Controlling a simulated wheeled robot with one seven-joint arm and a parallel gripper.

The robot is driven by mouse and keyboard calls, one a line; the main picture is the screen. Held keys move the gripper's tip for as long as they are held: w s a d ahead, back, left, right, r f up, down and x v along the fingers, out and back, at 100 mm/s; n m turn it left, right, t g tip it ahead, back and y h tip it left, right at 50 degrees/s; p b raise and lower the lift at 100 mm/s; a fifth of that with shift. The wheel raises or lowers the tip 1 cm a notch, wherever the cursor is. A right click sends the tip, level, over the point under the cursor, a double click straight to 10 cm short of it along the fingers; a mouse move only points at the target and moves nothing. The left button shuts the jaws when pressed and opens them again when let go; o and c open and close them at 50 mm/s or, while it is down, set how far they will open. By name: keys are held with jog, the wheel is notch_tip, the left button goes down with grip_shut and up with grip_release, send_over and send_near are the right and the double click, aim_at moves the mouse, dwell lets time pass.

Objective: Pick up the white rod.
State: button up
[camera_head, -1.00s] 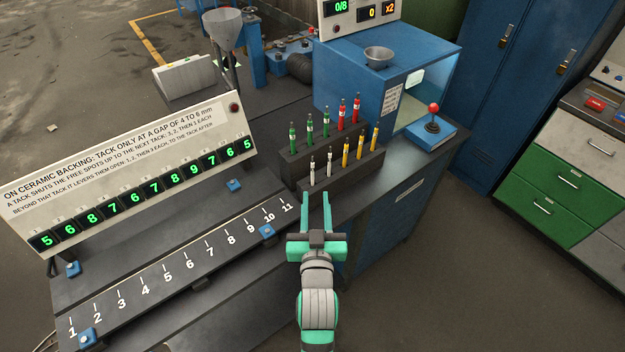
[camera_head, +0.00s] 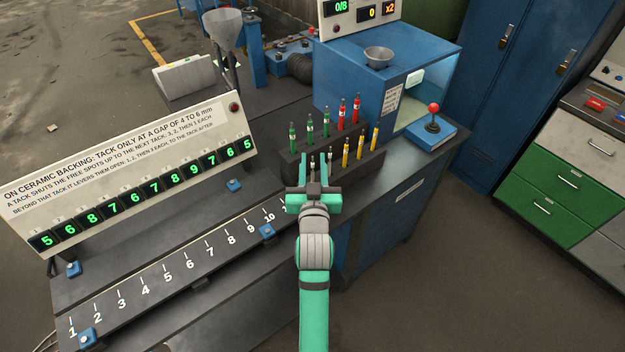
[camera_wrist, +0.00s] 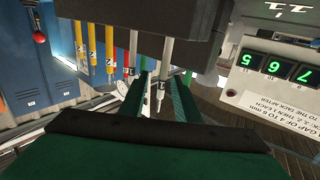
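Two slim white rods stand upright in the front row of the dark rack, at its left end. The left white rod (camera_head: 312,162) shows between my fingertips in the head view. The right white rod (camera_head: 330,160) stands just right of my right finger. My gripper (camera_head: 316,168) is open and reaches toward the rack's front. In the wrist view, where the scene appears upside down, one white rod (camera_wrist: 165,72) shows between the fingers of my gripper (camera_wrist: 163,88), with no clear contact. The other white rod (camera_wrist: 133,50) is outside the left finger.
Yellow rods (camera_head: 360,147) stand to the right in the same row. Green rods (camera_head: 310,124) and red rods (camera_head: 356,108) stand in the row behind. A blue booth (camera_head: 350,75) and a red-knobbed joystick (camera_head: 433,120) are beyond. The numbered rail (camera_head: 178,268) lies left.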

jog(key=w, duration=0.3)
jog(key=shift+a, duration=0.1)
jog(key=shift+c, duration=0.2)
grip_shut()
notch_tip(320, 180, up, 10)
dwell(0.5)
